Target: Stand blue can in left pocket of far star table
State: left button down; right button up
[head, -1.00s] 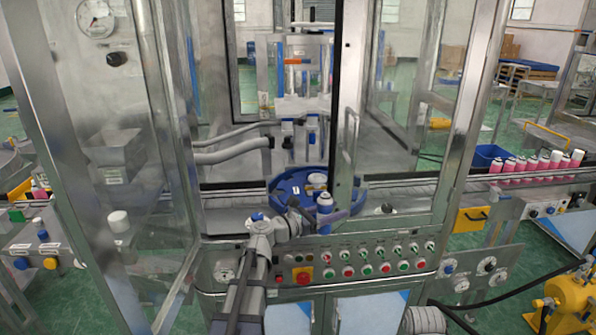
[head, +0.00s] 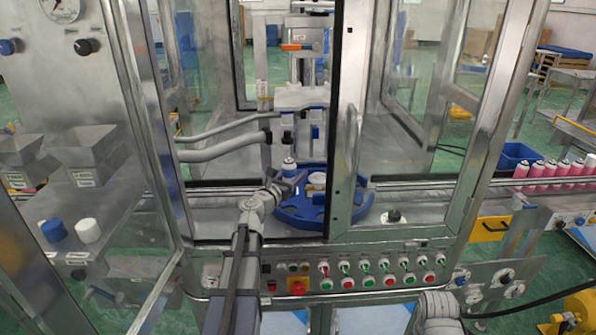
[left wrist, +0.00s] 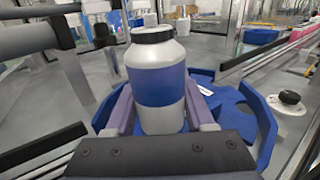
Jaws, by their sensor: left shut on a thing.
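The blue can (head: 288,168) has a silver body, a broad blue band and a dark top. It is upright at the back left of the blue star table (head: 290,218) in the head view. My left gripper (head: 287,182) is shut on it. In the left wrist view the can (left wrist: 160,85) stands between the two fingers, with the star table (left wrist: 262,125) behind and around it. The can's base is hidden by the gripper, so I cannot tell whether it touches the table or sits in a pocket. My right gripper is not in view.
Grey pipes (head: 225,150) run at the left. A black knob (head: 394,215) sits right of the table. Pink cans (head: 545,172) line the conveyor at far right.

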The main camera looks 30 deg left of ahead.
aim_at(294, 204)
pick_arm(q)
jog(key=shift+f, duration=0.1)
jog(key=shift+f+b, duration=1.75)
jog(key=shift+b, duration=0.15)
jog(key=shift+f, duration=0.2)
jog(key=shift+f+b, duration=1.2)
jog(key=shift+b, duration=0.15)
jog(key=shift+f, duration=0.15)
jog(key=shift+f+b, duration=0.95)
jog(key=shift+b, duration=0.2)
jog(key=shift+f+b, duration=0.45)
jog(key=shift+s, duration=0.1)
jog(key=shift+c, duration=0.9)
grip_release()
